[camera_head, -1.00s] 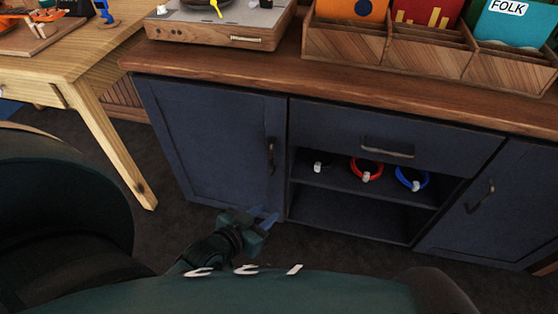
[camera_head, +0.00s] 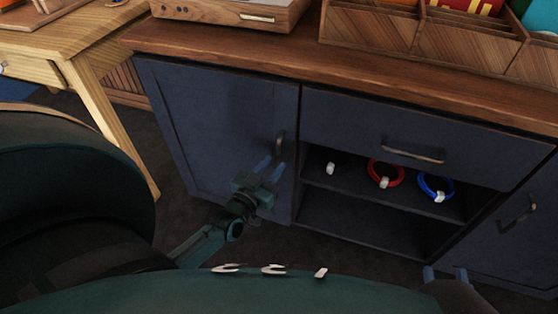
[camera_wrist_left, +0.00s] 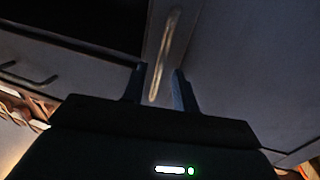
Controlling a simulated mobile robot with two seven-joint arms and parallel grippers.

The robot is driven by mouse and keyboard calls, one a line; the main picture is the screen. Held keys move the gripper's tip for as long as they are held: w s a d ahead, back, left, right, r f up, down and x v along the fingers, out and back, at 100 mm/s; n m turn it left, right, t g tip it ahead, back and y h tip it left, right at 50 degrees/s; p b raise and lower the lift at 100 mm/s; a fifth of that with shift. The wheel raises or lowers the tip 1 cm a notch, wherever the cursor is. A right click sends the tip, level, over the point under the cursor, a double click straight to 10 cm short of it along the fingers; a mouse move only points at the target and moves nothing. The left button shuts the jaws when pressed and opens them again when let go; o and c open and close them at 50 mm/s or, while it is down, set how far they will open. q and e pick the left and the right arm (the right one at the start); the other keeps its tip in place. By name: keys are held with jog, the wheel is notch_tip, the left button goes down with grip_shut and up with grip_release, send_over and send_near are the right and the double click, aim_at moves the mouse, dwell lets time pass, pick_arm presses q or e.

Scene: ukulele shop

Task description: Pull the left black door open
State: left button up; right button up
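The left black door (camera_head: 205,115), dark navy in this light, is closed at the left end of the cabinet. Its upright bar handle (camera_head: 281,142) is near the door's right edge. My left gripper (camera_head: 271,167) is open in front of the door, its fingertips just below the handle. In the left wrist view, the handle (camera_wrist_left: 164,55) runs up between the two open fingers (camera_wrist_left: 160,84), with its lower end in the gap; I cannot tell whether they touch. My right gripper (camera_head: 446,272) shows only its two spread fingertips at the bottom right, apart from the cabinet handles.
A drawer (camera_head: 400,128) and open shelves with a red coil (camera_head: 385,173) and a blue coil (camera_head: 436,187) are right of the door. Another cabinet door (camera_head: 510,225) is at the far right. A wooden table leg (camera_head: 115,130) stands left. The wooden countertop (camera_head: 300,62) overhangs the doors.

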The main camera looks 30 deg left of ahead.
aim_at(278, 160)
pick_arm(q)
jog(key=shift+w+b, duration=0.35)
jog(key=shift+w, duration=1.65)
jog(key=shift+c, duration=0.3)
grip_shut()
